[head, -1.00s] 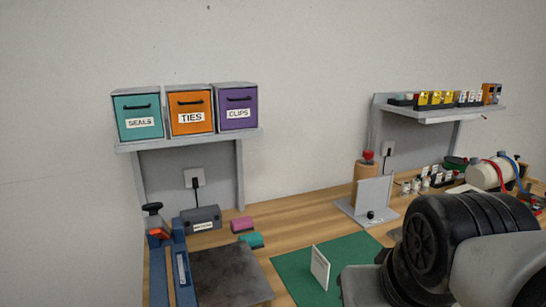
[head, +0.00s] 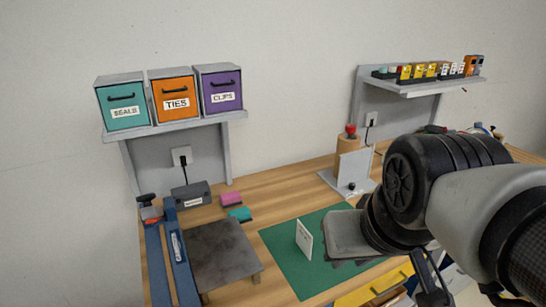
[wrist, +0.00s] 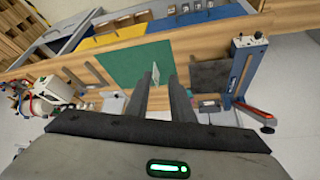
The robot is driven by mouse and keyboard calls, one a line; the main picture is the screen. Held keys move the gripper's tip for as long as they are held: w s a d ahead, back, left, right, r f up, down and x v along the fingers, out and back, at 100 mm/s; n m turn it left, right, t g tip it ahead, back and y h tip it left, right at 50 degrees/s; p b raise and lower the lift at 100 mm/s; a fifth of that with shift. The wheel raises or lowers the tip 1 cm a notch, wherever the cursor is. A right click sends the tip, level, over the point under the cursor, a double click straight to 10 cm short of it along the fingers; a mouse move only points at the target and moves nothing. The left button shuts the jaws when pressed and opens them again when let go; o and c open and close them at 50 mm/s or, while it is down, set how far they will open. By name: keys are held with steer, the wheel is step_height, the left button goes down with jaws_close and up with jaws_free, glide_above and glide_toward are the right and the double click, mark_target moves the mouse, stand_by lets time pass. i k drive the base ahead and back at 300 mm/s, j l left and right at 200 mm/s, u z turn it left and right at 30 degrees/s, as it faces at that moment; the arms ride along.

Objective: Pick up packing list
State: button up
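A small white card (head: 304,240), which I take to be the packing list, stands upright on the green mat (head: 275,262). Faint print shows on its face, too small to read. My gripper (head: 342,262) is just right of the card in the head view, apart from it. In the wrist view my gripper (wrist: 158,88) shows two parallel fingers spread with a gap between them. The card (wrist: 155,73) shows edge-on in line with that gap, beyond the fingers. Nothing is held.
A dark slab (head: 222,255) and a blue press-like frame (head: 172,255) stand left of the mat. Pink (head: 231,198) and teal (head: 240,214) blocks lie behind. A grey upright plate (head: 353,170) stands at the back. Labelled bins (head: 174,99) sit on a wall shelf.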

mark_target(304, 240)
steer(key=l+u, duration=0.4)
steer(key=i+l+u, duration=0.1)
steer(key=u, duration=0.25)
steer(key=l, duration=0.1)
